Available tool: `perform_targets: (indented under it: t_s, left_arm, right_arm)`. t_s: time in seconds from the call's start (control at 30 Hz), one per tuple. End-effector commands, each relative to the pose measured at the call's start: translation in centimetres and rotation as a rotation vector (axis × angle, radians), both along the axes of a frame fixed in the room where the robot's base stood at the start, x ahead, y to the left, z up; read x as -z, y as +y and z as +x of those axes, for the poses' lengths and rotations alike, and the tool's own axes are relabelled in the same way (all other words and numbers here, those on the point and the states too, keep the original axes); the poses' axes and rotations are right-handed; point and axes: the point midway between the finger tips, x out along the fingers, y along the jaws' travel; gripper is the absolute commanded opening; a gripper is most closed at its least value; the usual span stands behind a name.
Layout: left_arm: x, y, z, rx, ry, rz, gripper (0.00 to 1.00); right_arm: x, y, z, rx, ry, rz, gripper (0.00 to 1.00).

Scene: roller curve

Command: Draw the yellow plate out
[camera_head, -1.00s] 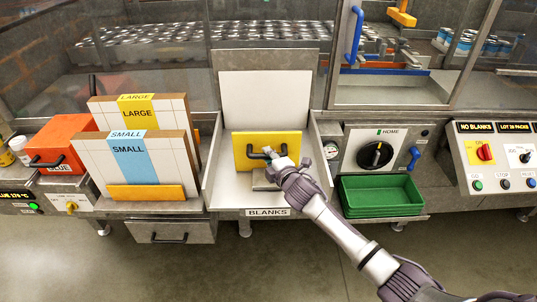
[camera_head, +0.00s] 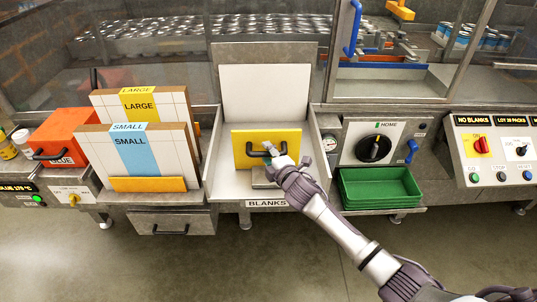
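The yellow plate (camera_head: 286,136) stands upright inside the grey blanks bay (camera_head: 223,190), in front of a white back panel. A dark handle (camera_head: 252,150) sticks out from the plate's front. My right gripper (camera_head: 272,152) is at the right part of this handle, with its fingertips at the handle. The fingers are small here and partly cover the handle, so I cannot tell whether they are closed on it. A small pale block (camera_head: 262,175) shows below the plate, partly behind my gripper. My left gripper is not in view.
Left of the bay stand large (camera_head: 140,104) and small (camera_head: 132,152) carton blanks and an orange glue box (camera_head: 66,130). To the right are a black dial (camera_head: 374,149), green trays (camera_head: 380,187) and a button panel (camera_head: 500,155). The bay's side walls flank my gripper.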

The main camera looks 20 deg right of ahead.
Motion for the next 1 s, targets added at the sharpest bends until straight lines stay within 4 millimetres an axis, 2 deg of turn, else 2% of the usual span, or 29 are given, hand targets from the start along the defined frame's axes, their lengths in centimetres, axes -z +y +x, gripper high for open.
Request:
perform_targets:
  t_s: [0.17,0.27,0.7,0.83,1.0]
  left_arm:
    - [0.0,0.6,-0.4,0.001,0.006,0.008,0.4]
    - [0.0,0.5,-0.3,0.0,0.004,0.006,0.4]
    - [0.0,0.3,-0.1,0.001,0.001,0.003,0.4]
    - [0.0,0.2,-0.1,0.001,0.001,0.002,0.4]
    - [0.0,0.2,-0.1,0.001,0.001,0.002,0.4]
  right_arm:
    - [0.0,0.0,-0.1,0.0,-0.001,0.0,0.45]
    - [-0.2,-0.2,-0.9,0.0,-0.001,-0.001,0.45]
    - [-1.8,-1.1,-9.4,-0.001,0.001,0.0,0.45]
    - [-2.1,-1.4,-10.9,0.0,0.001,0.0,0.45]
    - [-2.3,-1.5,-11.7,0.0,0.0,0.0,0.45]
